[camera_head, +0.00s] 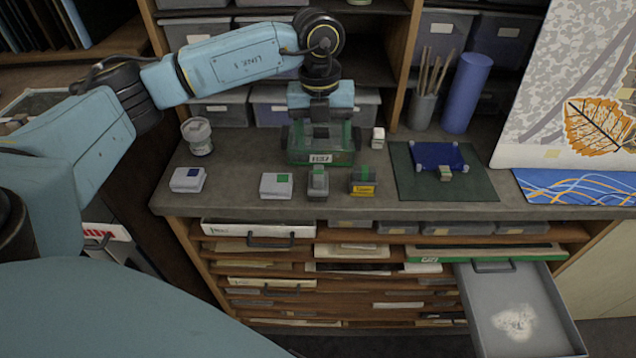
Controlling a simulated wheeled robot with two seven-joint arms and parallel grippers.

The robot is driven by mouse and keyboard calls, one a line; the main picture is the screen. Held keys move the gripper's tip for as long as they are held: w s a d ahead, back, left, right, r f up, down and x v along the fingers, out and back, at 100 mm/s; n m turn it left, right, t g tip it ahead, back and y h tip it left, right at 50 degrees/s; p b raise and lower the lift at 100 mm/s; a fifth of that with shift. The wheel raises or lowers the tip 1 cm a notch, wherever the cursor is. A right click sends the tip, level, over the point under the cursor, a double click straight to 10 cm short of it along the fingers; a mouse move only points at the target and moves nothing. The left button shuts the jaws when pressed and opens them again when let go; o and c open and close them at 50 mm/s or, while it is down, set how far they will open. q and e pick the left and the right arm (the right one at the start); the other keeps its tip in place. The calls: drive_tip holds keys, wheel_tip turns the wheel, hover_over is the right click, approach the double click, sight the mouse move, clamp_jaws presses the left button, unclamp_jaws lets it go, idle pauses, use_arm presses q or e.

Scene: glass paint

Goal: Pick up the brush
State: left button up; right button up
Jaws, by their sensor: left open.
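Several thin wooden sticks that look like brush handles (430,72) stand upright in a grey cup (423,108) at the back of the counter, right of centre. Their lower ends are hidden in the cup. My left gripper (320,138) hangs pointing down at the back centre of the counter, left of the cup and apart from it. Its jaws are open, with one dark finger on each side of a green box (320,157). I cannot tell whether they touch the box. My right gripper is not in view.
A blue cylinder (467,92) stands right of the cup. A dark green mat (475,187) holds a blue piece (438,155). A grey drawer (490,318) is pulled out below.

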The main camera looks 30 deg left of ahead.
sight(318, 171)
use_arm(q)
drive_tip(key=shift+a+f+y, duration=0.2)
drive_tip(key=shift+a, duration=0.25)
drive_tip(key=shift+a+f+y, duration=0.2)
drive_tip(key=shift+a, duration=0.25)
wheel_tip(318, 171, down, 6)
drive_tip(key=shift+p, duration=0.45)
drive_tip(key=shift+w+d+f+p, duration=0.1)
drive_tip(key=shift+f+p, duration=0.15)
drive_tip(key=shift+f, duration=0.75)
drive_tip(key=shift+s+d+f+p, duration=0.1)
drive_tip(key=shift+d+f+p, duration=0.1)
drive_tip(key=shift+f, duration=0.85)
drive_tip(key=shift+w+d+f+p, duration=0.1)
drive_tip(key=shift+f+p, duration=0.15)
drive_tip(key=shift+f, duration=0.75)
drive_tip(key=shift+c, duration=0.2)
drive_tip(key=c, duration=1)
wheel_tip(318, 171, up, 10)
drive_tip(key=shift+r+b, duration=0.1)
drive_tip(key=shift+b, duration=0.6)
